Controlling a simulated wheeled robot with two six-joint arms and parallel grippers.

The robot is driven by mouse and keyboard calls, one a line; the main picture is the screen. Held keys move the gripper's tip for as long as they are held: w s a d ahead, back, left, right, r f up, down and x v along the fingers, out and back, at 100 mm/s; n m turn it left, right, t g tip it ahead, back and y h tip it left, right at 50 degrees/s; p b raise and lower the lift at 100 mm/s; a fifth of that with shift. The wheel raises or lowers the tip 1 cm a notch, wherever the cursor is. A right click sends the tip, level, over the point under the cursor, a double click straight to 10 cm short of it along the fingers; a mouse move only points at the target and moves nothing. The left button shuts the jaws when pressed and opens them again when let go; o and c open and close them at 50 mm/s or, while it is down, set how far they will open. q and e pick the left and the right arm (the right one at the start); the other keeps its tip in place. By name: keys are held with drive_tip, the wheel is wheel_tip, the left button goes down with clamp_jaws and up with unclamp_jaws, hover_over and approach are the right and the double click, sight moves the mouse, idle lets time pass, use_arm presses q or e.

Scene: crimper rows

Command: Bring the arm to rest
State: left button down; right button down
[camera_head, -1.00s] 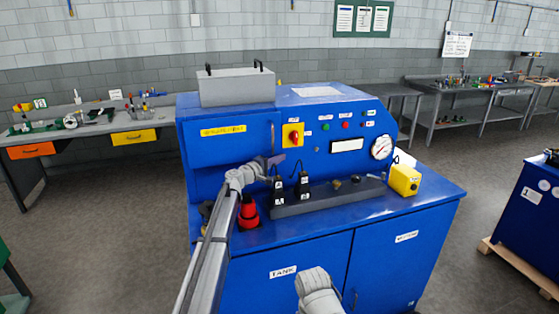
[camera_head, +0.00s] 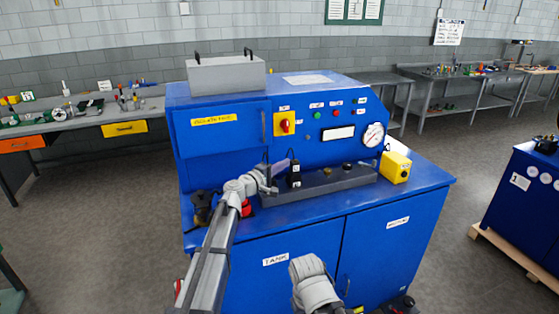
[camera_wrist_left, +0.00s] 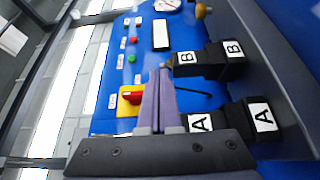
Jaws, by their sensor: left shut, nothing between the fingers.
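My left gripper (camera_head: 283,166) is shut and empty in front of the blue machine (camera_head: 290,240). In the left wrist view its purple fingers (camera_wrist_left: 157,96) lie together, pointing toward the control panel, with nothing between them. Black lever block B (camera_head: 294,176) stands just right of the gripper in the head view. Block B also shows in the left wrist view (camera_wrist_left: 208,63), with block A (camera_wrist_left: 236,122) nearer the gripper's base. Block A is mostly hidden by the gripper in the head view. A grey link of my right arm shows at the bottom middle; its gripper is out of view.
The panel carries a red rotary switch (camera_head: 285,124) and a gauge (camera_head: 374,135). A yellow box (camera_head: 395,167) sits on the machine's right ledge. A red part (camera_head: 246,208) is partly behind my left arm. Free floor lies to the right.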

use_arm(q)
drive_tip(key=s+f+m+g, duration=0.1)
drive_tip(key=s+f+m, duration=0.1)
drive_tip(key=s, duration=0.2)
drive_tip(key=s+d+f+m+g, duration=0.1)
drive_tip(key=s+f+g, duration=0.1)
drive_tip(key=s+f, duration=0.1)
drive_tip(key=s+f+m+g, duration=0.2)
drive_tip(key=s+f, duration=0.1)
drive_tip(key=s, duration=0.2)
drive_tip(key=shift+d+m+y, duration=0.3)
drive_tip(key=shift+y, duration=0.1)
drive_tip(key=s+a+f+m+g+y, duration=0.25)
drive_tip(key=s+a+f+y, duration=0.2)
drive_tip(key=s, duration=0.45)
drive_tip(key=s+a+f+m+g+y, duration=0.1)
drive_tip(key=s+a+f+g+y, duration=0.2)
drive_tip(key=s+a+f, duration=0.45)
drive_tip(key=s+a+f+m+g+y, duration=0.1)
drive_tip(key=s+a+f+g+y, duration=0.2)
drive_tip(key=s, duration=0.8)
drive_tip(key=s+d+r+m+y, duration=0.1)
drive_tip(key=s+d+m, duration=0.3)
drive_tip(key=d, duration=0.6)
drive_tip(key=shift+s+g, duration=0.45)
drive_tip(key=shift+s, duration=0.05)
drive_tip(key=c, duration=1.6)
unclamp_jaws()
